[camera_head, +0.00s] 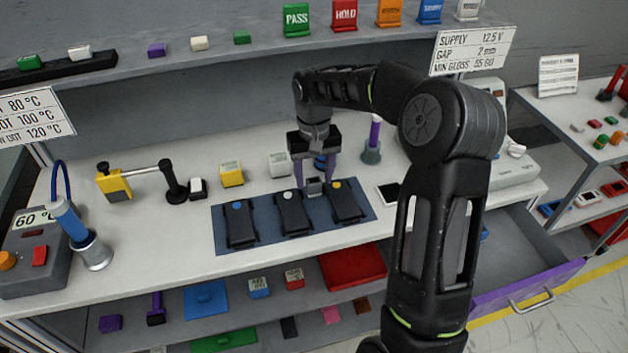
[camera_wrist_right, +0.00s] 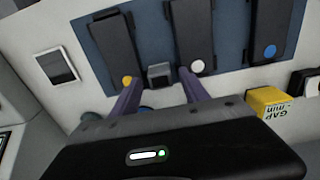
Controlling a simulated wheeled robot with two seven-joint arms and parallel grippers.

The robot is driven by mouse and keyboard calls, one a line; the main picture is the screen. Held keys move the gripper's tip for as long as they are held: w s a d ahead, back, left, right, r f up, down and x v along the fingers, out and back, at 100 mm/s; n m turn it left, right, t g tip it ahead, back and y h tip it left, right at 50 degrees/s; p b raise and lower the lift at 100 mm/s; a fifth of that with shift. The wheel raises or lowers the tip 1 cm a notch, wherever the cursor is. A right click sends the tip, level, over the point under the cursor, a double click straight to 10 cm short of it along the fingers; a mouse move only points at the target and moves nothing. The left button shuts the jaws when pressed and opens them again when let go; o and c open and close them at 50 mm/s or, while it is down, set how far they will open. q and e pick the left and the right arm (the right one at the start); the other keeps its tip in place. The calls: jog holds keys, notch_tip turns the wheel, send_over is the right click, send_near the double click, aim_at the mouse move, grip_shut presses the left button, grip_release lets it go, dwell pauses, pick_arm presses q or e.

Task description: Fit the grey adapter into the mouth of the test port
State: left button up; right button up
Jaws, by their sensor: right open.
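A small grey block (camera_head: 314,187), which looks like the adapter, sits at the back edge of the blue mat between two black modules. In the right wrist view the block (camera_wrist_right: 160,76) shows between my purple fingertips. My right gripper (camera_head: 314,181) points down over it with its fingers open, one on each side. A gap shows between the block and each finger in the wrist view. I cannot clearly identify the test port or its mouth. A blue part (camera_head: 325,161) is partly hidden behind my right gripper. My left gripper is out of view.
The blue mat (camera_head: 222,224) carries black modules with blue, white and yellow dots. A yellow block (camera_head: 231,174) and a white block (camera_head: 279,164) stand behind it. A purple-handled tool (camera_head: 374,139) stands to the right.

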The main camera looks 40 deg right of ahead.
aim_at(314, 181)
notch_tip(314, 181, up, 10)
jog(key=shift+r+b, duration=0.2)
jog(key=shift+b, duration=0.15)
jog(key=shift+c, duration=0.3)
